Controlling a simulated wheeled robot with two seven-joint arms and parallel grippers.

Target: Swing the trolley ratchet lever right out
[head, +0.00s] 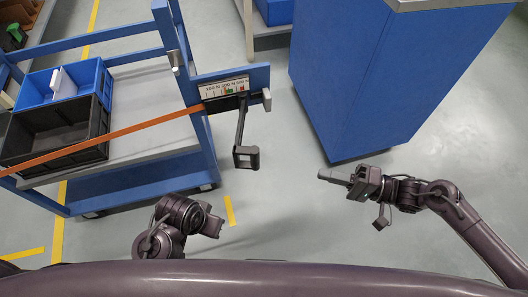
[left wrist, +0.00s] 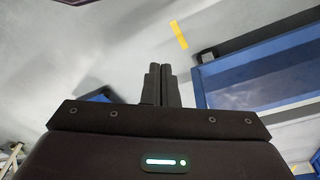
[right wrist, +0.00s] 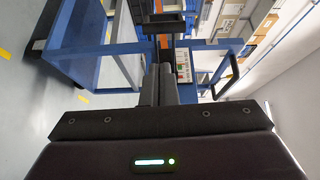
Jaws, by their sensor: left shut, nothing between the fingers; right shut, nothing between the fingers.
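The trolley (head: 190,82) is a blue frame at the left of the head view, with an orange strap (head: 120,132) running to its near right post. A dark ratchet lever (head: 240,125) with a black, block-like end (head: 246,157) sticks out from beside a labelled panel (head: 224,88) on that post. My right gripper (head: 326,175) is shut and empty, to the right of the lever end and apart from it. Its shut fingers also show in the right wrist view (right wrist: 167,70). My left gripper's fingers (left wrist: 163,70) are shut and empty in the left wrist view; its arm is below the trolley in the head view.
A blue cabinet (head: 385,70) stands right of the lever, behind my right gripper. A blue bin (head: 62,82) and a black crate (head: 57,132) sit on the trolley. Grey floor (head: 280,190) is free between the trolley and my right gripper.

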